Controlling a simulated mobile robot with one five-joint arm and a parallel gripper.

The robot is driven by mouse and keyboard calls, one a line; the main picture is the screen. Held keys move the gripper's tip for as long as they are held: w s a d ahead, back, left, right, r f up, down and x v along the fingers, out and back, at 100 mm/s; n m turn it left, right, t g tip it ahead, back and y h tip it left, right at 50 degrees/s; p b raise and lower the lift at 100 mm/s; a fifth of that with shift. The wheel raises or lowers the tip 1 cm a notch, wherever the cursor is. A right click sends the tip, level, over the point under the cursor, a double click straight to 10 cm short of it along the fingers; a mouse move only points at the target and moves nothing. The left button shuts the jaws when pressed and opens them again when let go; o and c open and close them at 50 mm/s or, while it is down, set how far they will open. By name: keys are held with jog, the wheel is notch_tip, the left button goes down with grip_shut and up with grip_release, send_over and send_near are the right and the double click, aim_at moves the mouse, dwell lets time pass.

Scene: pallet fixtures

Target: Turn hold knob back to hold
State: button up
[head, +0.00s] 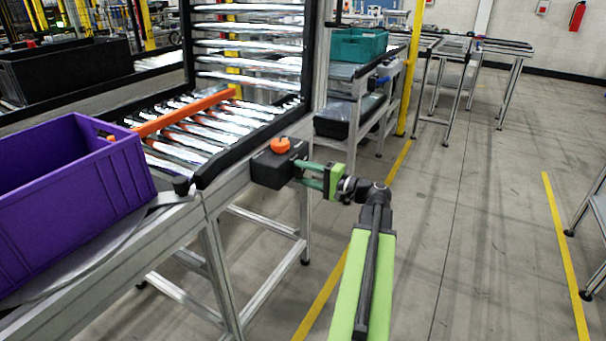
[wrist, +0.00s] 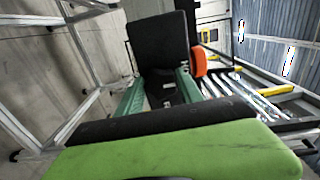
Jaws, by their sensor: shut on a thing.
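A black control box (head: 267,170) is fixed at the near right corner of the roller conveyor frame. An orange mushroom-shaped button (head: 280,146) stands on its top. My gripper (head: 299,173) reaches the right-hand face of the box, its two green fingers pointing at it. In the wrist view the box (wrist: 158,38) stands straight ahead, with the orange button (wrist: 198,60) on its right side. The fingers are shut on a dark hold knob (wrist: 162,90) at the box face. The knob is mostly hidden by the fingers, so its angle cannot be told.
A purple crate (head: 75,195) stands left on the conveyor side. An orange bar (head: 185,110) lies across the rollers (head: 215,130). A teal bin (head: 358,45) sits on a stand behind. The floor (head: 480,220) to the right is open.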

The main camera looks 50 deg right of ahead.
jog(key=o, duration=1.4)
jog(key=v, duration=1.7)
jog(key=shift+s, duration=0.25)
jog(key=shift+f, duration=0.1)
